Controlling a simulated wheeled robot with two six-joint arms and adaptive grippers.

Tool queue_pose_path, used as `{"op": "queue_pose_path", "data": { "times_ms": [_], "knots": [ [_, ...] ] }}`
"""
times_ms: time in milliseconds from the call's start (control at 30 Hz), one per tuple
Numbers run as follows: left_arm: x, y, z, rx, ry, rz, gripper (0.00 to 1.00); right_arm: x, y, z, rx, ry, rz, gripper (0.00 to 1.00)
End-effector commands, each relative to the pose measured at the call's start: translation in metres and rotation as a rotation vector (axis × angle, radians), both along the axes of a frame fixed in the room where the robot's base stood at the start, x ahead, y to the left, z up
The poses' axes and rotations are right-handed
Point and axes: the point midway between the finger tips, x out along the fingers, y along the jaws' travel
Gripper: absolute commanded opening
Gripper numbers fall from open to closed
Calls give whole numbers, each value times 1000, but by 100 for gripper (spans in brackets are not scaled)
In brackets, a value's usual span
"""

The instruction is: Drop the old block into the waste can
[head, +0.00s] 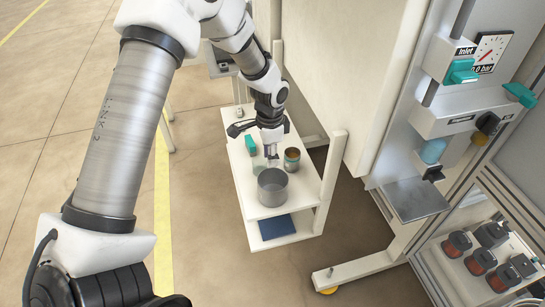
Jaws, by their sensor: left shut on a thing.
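My left gripper (271,153) reaches down from above over the white cart. It is shut on a small pale piece, the old block (272,162), which is small and partly hidden by the fingers. A grey round metal can, the waste can (272,190), stands open on the cart's top shelf. The gripper is just behind the can's far rim in the picture; I cannot tell its exact height over the shelf. My right gripper is not in view.
On the cart (241,180) a teal block (250,145) stands left of the gripper and a smaller brownish can (292,160) right of it. A blue item (277,227) lies on the lower shelf. A machine with a gauge (491,50) stands further right.

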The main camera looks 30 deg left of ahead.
Motion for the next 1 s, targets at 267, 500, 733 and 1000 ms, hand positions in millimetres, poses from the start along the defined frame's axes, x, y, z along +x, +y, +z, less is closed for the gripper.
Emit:
{"op": "queue_pose_path", "data": {
  "times_ms": [267, 500, 733, 1000],
  "knots": [
    [0, 0, -36, -1, 1, 3, 1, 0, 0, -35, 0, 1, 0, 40],
    [0, -1, -61, -1, 1, 4, 1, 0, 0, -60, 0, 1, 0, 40],
    [0, -1, -65, -1, 0, 5, 1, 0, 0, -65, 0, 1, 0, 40],
    [0, -1, -65, -1, 0, 5, 1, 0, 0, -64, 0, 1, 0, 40]
  ]
}}
